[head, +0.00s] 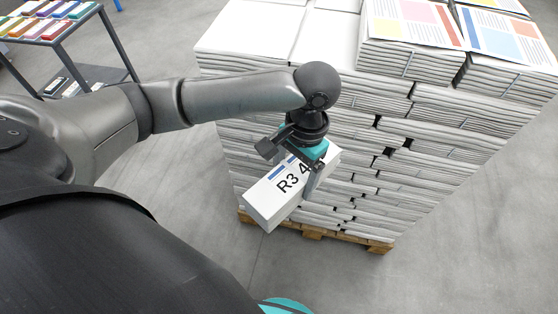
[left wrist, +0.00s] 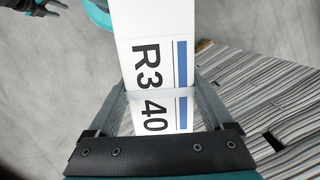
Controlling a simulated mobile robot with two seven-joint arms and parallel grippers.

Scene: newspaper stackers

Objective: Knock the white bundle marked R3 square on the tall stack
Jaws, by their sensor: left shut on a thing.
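The white bundle marked R3 (head: 278,195) is a long white block with black lettering and a blue stripe. My left gripper (head: 306,172) is shut on it and holds it tilted in the air, in front of the tall stack (head: 345,120). In the left wrist view the bundle (left wrist: 150,30) runs up between the two fingers (left wrist: 158,95), with "R3 40" readable. A dark gripper-like part, probably my right gripper (left wrist: 48,6), shows only partly at the top left edge.
The stack stands on a wooden pallet (head: 312,235), with plain white bundles and printed colour bundles (head: 415,22) on top. A dark cart (head: 60,42) with coloured items stands at the back left. Grey floor (head: 480,240) is clear at the right.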

